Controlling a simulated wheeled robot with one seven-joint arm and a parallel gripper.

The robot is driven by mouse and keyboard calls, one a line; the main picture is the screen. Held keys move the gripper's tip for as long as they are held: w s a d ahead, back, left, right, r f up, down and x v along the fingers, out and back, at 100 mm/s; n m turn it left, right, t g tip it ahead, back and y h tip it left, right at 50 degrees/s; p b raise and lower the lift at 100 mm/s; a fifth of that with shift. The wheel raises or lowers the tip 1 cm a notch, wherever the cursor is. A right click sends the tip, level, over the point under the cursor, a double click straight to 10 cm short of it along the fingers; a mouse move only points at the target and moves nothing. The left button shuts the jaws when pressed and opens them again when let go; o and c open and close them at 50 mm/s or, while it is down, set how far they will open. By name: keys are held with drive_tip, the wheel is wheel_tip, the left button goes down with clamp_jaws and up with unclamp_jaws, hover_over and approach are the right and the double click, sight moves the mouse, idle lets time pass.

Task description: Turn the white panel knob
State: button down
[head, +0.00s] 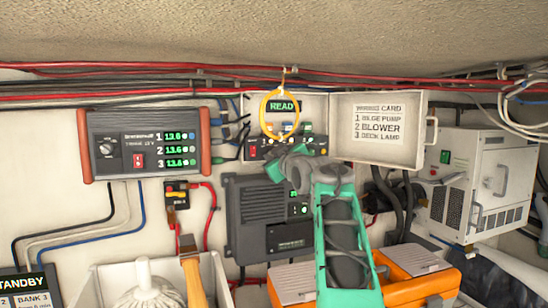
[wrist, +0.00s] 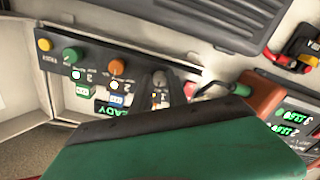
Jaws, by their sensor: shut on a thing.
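The switch panel (head: 252,153) sits in an open box on the back wall, under a lit green display reading READ (head: 283,106). In the wrist view the panel (wrist: 66,98) is tilted and shows a yellow knob (wrist: 44,45), a green knob (wrist: 72,55) and an orange knob (wrist: 117,67). My gripper (head: 282,160) reaches the panel's lower front. In the wrist view my gripper's grey fingers (wrist: 160,83) are closed at the position marked 1, around what seems to be the white knob (wrist: 160,76), almost wholly hidden between them.
A yellow ring (head: 264,113) hangs from the cables in front of the box. The open door (head: 378,152) carries a list card. A dark unit with green readouts (head: 145,128) is at left, a dark grey box (head: 250,235) below, and a white cabinet (head: 478,165) at right.

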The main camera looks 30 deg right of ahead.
drive_tip(key=shift+f+b, duration=0.15)
drive_tip(key=shift+b, duration=0.2)
drive_tip(key=shift+n+b, duration=2.65)
drive_tip(key=shift+n, duration=1.85)
drive_tip(key=c, duration=1.3)
unclamp_jaws()
